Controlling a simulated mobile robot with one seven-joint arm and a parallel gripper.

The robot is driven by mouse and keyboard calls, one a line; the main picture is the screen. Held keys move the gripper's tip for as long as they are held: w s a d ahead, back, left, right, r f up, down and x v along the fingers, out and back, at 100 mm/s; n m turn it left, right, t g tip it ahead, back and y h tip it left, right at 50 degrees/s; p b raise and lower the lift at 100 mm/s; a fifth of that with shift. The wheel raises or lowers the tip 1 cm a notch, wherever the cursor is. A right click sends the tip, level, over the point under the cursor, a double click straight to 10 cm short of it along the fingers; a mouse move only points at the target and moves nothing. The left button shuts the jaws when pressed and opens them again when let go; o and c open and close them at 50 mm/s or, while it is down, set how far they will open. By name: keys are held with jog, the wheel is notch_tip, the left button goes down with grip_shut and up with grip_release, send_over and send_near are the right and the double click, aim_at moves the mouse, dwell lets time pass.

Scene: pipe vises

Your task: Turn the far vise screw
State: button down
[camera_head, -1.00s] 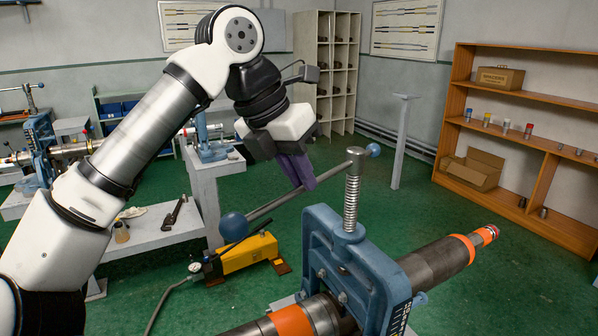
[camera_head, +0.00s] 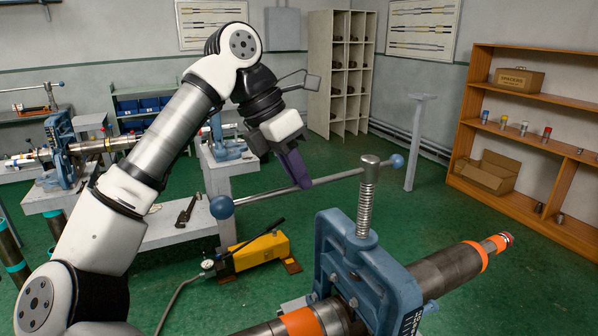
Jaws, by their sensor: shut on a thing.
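A blue vise (camera_head: 335,238) stands in the right foreground, clamped over a dark pipe (camera_head: 445,272) with orange bands. Its upright threaded screw (camera_head: 367,200) carries a long grey crossbar (camera_head: 335,177) through its head. The bar ends in blue balls, a near-left one (camera_head: 222,207) and a right one (camera_head: 397,161). My gripper (camera_head: 299,178), with purple fingers, comes down from above and is shut on the crossbar between the screw and the left ball. The exact finger contact is partly hidden by the fingers themselves.
A yellow hand pump (camera_head: 256,251) with a hose sits on the green floor behind the vise. A grey bench (camera_head: 172,226), another blue vise (camera_head: 60,150) at left and an orange shelf (camera_head: 530,130) at right stand around. Floor between vise and shelf is clear.

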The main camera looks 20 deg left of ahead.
jog(key=c, duration=1.5)
grip_release()
jog(key=shift+r, duration=0.1)
jog(key=shift+o, duration=0.2)
jog(key=v, duration=0.7)
jog(key=shift+r+b, duration=0.25)
jog(key=shift+b, duration=0.1)
jog(key=shift+s+a+f, duration=0.1)
